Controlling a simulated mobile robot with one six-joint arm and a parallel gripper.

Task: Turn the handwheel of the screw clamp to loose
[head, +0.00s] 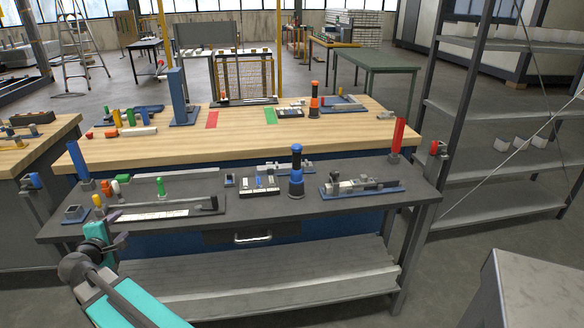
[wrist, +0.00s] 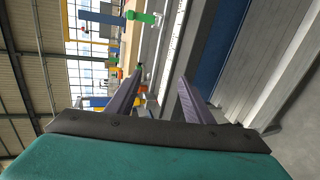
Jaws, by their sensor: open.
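I cannot make out the handwheel of the screw clamp for certain in either view. A metal device on a blue base (head: 362,187), at the right of the dark bench, may be the clamp, but its parts are too small to tell. My gripper (head: 117,228) is at the bench's front left corner in the head view, far to the left of that device. In the wrist view my gripper (wrist: 160,80) shows two dark purple fingers spread apart, with nothing held between them.
The dark bench (head: 320,204) also carries a black flashlight-like piece with a blue top (head: 296,172), a green peg (head: 160,187) and a long plate with a white strip (head: 150,215). A red post (head: 397,137) stands at its right end. A wooden table (head: 350,128) is behind.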

